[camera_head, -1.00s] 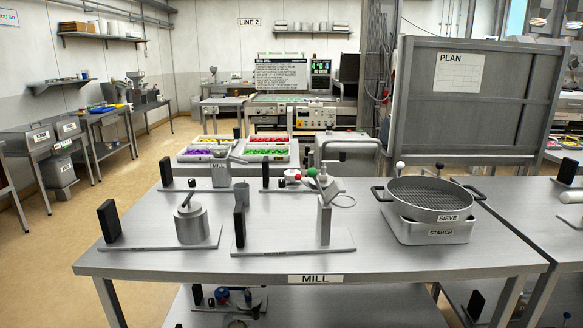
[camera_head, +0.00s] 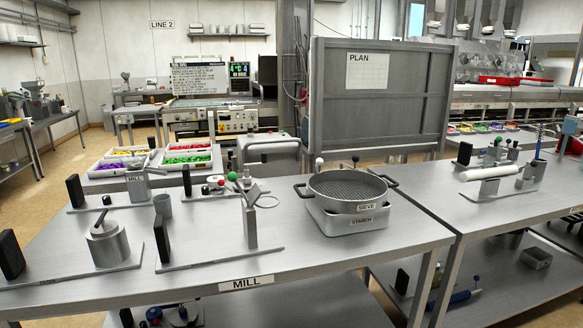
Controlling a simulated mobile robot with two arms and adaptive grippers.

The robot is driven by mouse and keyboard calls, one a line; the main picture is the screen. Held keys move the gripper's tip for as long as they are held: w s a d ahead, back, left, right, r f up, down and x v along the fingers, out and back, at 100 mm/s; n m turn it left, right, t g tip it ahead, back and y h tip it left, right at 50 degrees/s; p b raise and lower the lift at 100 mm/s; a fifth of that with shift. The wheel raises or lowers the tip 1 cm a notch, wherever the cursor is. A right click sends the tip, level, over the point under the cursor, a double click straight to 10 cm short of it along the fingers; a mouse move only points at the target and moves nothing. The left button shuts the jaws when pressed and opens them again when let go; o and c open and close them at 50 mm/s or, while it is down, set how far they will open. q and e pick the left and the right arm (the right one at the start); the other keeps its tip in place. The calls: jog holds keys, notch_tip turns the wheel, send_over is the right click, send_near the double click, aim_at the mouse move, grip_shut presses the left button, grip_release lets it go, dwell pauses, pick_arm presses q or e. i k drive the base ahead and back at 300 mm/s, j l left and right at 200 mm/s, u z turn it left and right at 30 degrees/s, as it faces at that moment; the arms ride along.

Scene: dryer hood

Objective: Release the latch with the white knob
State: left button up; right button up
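A white knob (camera_head: 319,162) on a short stem shows just behind the left rim of the round grey sieve (camera_head: 347,190) on the MILL table. A black knob (camera_head: 355,160) stands behind the sieve to its right. What the white knob is fixed to is hidden by the sieve, so I cannot tell whether it belongs to a latch. Neither of my grippers is in view.
Table fixtures include a green knob (camera_head: 232,176). A PLAN board (camera_head: 378,100) stands behind. Another table (camera_head: 490,215) is at right, and a glazed bench (camera_head: 490,62) is at the back right.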

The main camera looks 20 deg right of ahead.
aim_at(319, 162)
jog(key=i+l, duration=0.4)
jog(key=l, duration=0.15)
jog(key=i+l, duration=0.35)
jog(key=l, duration=0.2)
jog(key=i+l, duration=0.4)
jog(key=l, duration=0.15)
jog(key=z, duration=0.05)
